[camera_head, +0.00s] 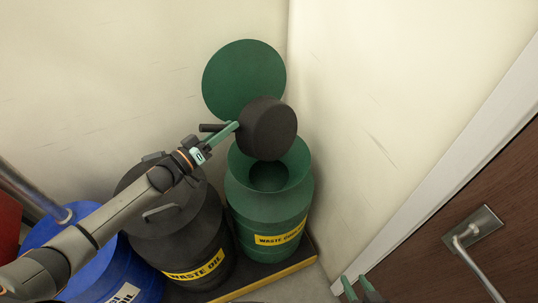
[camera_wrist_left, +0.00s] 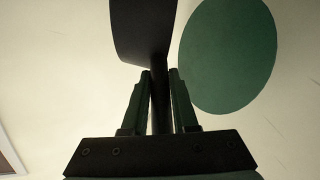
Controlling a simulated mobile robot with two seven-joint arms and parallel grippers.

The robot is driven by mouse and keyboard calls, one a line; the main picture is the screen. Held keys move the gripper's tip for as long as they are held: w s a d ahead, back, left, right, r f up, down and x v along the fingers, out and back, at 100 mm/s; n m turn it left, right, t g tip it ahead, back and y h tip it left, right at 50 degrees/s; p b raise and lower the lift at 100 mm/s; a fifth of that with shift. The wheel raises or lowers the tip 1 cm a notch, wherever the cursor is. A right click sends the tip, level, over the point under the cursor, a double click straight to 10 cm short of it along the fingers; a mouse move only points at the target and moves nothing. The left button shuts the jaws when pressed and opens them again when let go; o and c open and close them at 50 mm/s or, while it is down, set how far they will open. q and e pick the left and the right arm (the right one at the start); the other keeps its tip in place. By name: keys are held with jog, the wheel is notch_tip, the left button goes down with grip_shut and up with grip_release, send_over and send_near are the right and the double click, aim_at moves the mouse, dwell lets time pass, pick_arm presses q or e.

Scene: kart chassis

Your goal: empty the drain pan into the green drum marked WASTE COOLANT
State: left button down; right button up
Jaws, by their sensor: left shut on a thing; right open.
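The green drum (camera_head: 267,215) with a yellow label, partly readable as WASTE COOLANT, stands in the corner. Its wide funnel top (camera_head: 245,172) is open, and its round green lid (camera_head: 240,75) is raised behind it. The black drain pan (camera_head: 268,128) is tipped on its side above the funnel, its underside toward the head camera; its inside is hidden. My left gripper (camera_head: 236,126) is shut on the pan's handle, which runs between the fingers in the left wrist view (camera_wrist_left: 160,95). My right gripper (camera_head: 357,290) is open and empty at the bottom edge, near the door.
A black WASTE OIL drum (camera_head: 190,235) with a closed lid stands left of the green drum, and a blue drum (camera_head: 115,270) stands further left. Walls close in behind; a brown door (camera_head: 500,200) with a handle is at right.

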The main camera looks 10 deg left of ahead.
pick_arm(q)
jog(key=shift+s+d+r+m, duration=0.25)
jog(key=shift+s+d+m, duration=0.25)
jog(key=shift+d, duration=0.2)
jog(key=shift+s+d+r+m, duration=0.1)
jog(key=shift+s+d+m, duration=0.05)
jog(key=shift+m, duration=0.15)
dwell(0.5)
